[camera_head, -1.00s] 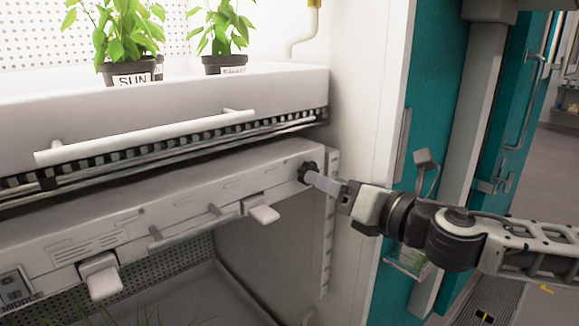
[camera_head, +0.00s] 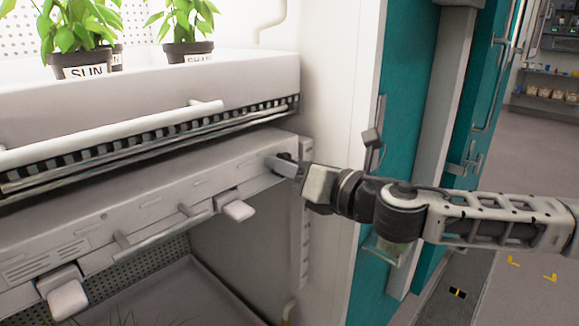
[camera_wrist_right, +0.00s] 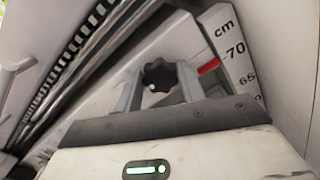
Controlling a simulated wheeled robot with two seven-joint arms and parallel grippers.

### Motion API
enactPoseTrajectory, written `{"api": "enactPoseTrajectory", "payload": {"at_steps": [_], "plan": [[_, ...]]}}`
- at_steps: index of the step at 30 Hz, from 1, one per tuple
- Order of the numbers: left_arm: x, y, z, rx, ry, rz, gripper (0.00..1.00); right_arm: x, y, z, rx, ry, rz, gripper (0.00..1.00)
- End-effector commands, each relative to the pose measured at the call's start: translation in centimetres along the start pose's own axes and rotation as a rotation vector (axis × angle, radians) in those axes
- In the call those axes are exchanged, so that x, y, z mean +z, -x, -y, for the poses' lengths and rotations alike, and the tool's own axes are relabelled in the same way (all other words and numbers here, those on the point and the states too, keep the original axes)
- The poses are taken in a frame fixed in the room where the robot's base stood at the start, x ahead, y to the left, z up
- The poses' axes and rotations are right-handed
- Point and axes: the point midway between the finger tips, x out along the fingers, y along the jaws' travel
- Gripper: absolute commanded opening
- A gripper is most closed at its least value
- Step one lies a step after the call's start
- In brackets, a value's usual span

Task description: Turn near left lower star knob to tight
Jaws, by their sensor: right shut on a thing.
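The dark star knob (camera_wrist_right: 160,75) sits on the right end of the white shelf front. In the wrist view its lobed face lies between the two grey fingers of my right gripper (camera_wrist_right: 160,88). In the head view my right gripper (camera_head: 281,164) reaches the shelf's right end from the right, and its finger covers most of the knob (camera_head: 286,155). The right gripper is shut on the knob. The knob's far side and any tight mark are hidden. My left gripper is out of view.
A white tray (camera_head: 150,95) with potted plants stands above, with a long white handle (camera_head: 110,135). Two white levers (camera_head: 238,211) stick out from the shelf front. A cm scale (camera_wrist_right: 236,55) with a red pointer (camera_wrist_right: 209,66) stands beside the knob. A teal door (camera_head: 405,80) is on the right.

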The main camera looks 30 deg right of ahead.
Motion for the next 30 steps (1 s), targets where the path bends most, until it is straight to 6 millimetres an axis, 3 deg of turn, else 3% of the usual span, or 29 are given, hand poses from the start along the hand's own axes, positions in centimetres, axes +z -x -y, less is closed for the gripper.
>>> {"api": "enactPoseTrajectory", "payload": {"at_steps": [11, 30], "plan": [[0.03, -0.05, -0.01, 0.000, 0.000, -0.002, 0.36, -0.13, 0.00, 0.06, -0.001, -0.127, -0.002, 0.17], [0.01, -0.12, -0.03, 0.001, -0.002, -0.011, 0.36, -0.17, 0.00, 0.07, 0.000, -0.711, -0.002, 0.17]]}}
